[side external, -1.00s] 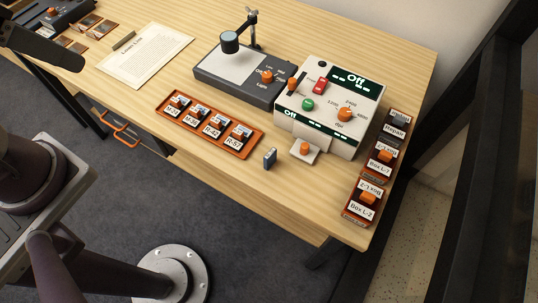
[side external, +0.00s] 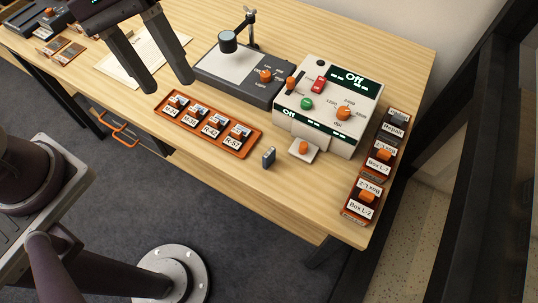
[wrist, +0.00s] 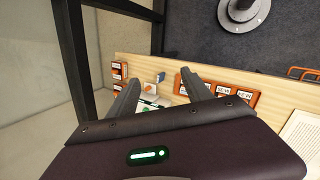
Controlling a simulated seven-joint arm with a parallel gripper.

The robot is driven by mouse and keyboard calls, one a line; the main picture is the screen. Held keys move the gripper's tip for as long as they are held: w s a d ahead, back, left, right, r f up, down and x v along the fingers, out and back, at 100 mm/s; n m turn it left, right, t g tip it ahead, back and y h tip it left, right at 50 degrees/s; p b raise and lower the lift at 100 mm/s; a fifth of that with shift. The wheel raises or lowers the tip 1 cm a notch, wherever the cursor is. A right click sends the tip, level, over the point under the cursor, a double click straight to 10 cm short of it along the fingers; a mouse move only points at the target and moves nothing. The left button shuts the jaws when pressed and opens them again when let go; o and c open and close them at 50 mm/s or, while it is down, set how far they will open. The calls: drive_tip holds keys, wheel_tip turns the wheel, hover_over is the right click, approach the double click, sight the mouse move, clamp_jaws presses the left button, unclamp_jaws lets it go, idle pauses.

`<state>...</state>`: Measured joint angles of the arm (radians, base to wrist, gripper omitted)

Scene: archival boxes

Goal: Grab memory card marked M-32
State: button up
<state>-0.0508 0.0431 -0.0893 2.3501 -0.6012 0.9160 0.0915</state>
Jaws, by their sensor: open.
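An orange tray (side external: 196,134) lies near the table's front edge, with a row of several small cards with white labels. The left two labels start with M: the leftmost card (side external: 172,108) and the one beside it (side external: 190,118). Their digits are too small to read surely. The right two look like R-42 (side external: 211,130) and R-57 (side external: 233,140). My gripper (side external: 168,84) is open and empty, above the table on the tray's far left side, its fingers pointing down. In the wrist view, a finger partly hides the tray (wrist: 250,99).
A small grey upright block (side external: 268,158) stands right of the tray. A beige console (side external: 325,108) and a grey lamp unit (side external: 235,82) stand behind. Labelled boxes (side external: 362,204) line the right edge. A paper sheet (side external: 115,68) lies to the left.

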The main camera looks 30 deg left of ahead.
drive_tip(key=w+d+f+n+g+h, duration=0.2)
drive_tip(key=w+d+f+n+h, duration=0.25)
drive_tip(key=f, duration=0.25)
drive_tip(key=n+t+h, duration=0.1)
drive_tip(key=n+h, duration=0.3)
drive_tip(key=n, duration=0.5)
approach(271, 155)
drive_tip(key=shift+y, duration=0.25)
drive_tip(key=x, duration=1.2)
drive_tip(key=shift+w+r, duration=0.1)
drive_tip(key=shift+r, duration=0.05)
clamp_jaws()
